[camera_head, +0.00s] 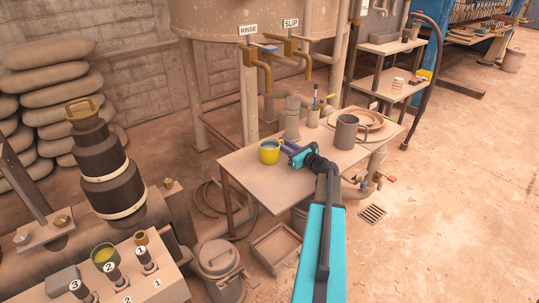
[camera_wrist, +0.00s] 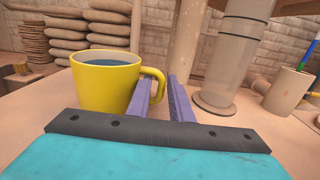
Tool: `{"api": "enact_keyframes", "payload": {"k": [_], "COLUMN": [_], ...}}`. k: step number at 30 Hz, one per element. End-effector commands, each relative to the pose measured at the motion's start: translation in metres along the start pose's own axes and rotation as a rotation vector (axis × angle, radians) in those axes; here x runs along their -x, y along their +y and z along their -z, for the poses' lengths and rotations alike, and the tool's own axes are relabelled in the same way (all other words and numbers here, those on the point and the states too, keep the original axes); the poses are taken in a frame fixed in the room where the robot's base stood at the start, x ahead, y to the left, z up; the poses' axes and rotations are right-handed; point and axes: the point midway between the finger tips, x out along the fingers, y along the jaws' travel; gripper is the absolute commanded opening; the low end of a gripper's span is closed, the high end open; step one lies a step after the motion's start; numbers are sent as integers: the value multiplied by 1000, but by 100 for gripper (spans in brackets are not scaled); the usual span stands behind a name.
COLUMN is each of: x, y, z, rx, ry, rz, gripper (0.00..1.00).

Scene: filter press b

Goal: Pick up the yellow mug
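The yellow mug (camera_head: 269,152) stands upright on the small table near its left side, with a dark bluish surface inside. In the wrist view the mug (camera_wrist: 102,85) is at the left, its handle (camera_wrist: 161,80) pointing right. My gripper (camera_head: 287,147) is low over the table, just right of the mug. In the wrist view its two purple fingers (camera_wrist: 162,85) are apart, with the handle showing between their tips. I cannot tell whether a finger touches the handle. The left finger hides part of it.
Rinse and slip taps (camera_head: 266,75) hang behind the mug. The table's front left is clear.

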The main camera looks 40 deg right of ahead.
Motion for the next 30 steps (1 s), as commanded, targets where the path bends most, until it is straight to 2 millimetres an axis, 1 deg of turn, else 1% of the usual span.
{"api": "enact_keyframes", "payload": {"k": [11,15,30], "x": [0,0,0], "y": [0,0,1], "z": [0,0,-4], "rx": [0,0,-1], "ry": [0,0,-3], "rz": [-1,-1,-1], "gripper": [19,0,0]}}
